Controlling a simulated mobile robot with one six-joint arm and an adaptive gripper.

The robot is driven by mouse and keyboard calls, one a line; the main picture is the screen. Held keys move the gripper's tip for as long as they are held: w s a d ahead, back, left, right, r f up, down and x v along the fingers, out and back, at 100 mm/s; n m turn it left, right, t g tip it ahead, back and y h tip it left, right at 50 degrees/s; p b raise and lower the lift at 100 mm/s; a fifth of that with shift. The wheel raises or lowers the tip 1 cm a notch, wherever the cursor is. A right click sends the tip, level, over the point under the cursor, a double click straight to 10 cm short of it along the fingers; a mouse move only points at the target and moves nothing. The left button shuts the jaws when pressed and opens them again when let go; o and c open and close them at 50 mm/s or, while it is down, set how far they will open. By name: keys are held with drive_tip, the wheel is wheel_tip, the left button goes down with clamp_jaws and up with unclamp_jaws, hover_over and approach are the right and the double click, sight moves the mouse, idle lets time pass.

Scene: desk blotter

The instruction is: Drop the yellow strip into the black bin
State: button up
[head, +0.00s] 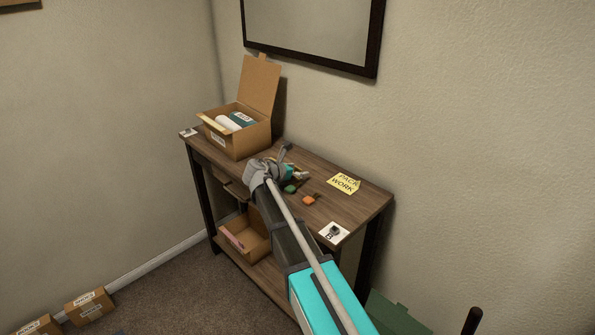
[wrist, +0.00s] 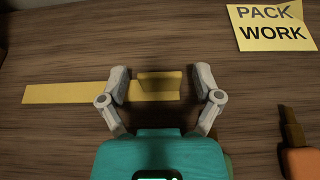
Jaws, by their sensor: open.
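The yellow strip (wrist: 62,94) lies flat on the wooden desk in the wrist view, running left to right. A raised, duller yellow block (wrist: 158,80) stands at its right end. My gripper (wrist: 160,84) is open, with one finger on each side of this block. The left finger is over the strip, and a gap shows at the right finger. I cannot tell whether either finger touches. In the head view my gripper (head: 284,162) is low over the desk, and the strip is not clearly seen there. I see nothing I can clearly call the black bin.
An open cardboard box (head: 245,140) with rolls stands at the desk's left end. A yellow "PACK WORK" note (head: 343,184), a green piece (head: 290,189), an orange-and-brown piece (head: 309,200) and a white card (head: 334,233) lie on the desk. A green container (head: 398,315) is at lower right.

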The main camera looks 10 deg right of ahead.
drive_tip(key=shift+r, duration=0.2)
drive_tip(key=shift+s+a+r+p, duration=0.1)
drive_tip(key=shift+s+a+p, duration=0.1)
drive_tip(key=shift+p, duration=0.15)
drive_tip(key=p+v, duration=0.4)
drive_tip(key=v, duration=0.7)
drive_tip(key=shift+a, duration=0.25)
drive_tip(key=shift+r, duration=0.2)
